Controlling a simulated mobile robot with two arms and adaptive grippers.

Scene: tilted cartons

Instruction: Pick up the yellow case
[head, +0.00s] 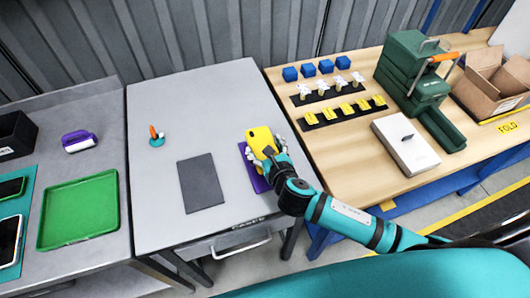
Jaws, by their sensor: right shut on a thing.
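The yellow case (261,140) is at the right edge of the grey table, above a purple mat (251,171). It looks like a phone case with a dark camera cutout near its top. My right gripper (266,148) is shut on the yellow case, with its fingers around the case's sides. The gripper and my arm hide the lower right part of the case. I cannot tell whether the case touches the mat or is lifted. My left gripper is not in view.
A dark grey pad (200,183) lies left of the purple mat. A green tray (79,210) is on the left table. The wooden table (325,150) holds blue cubes, yellow pieces, a white box (414,147) and a green press (412,72). The grey table's back is mostly clear.

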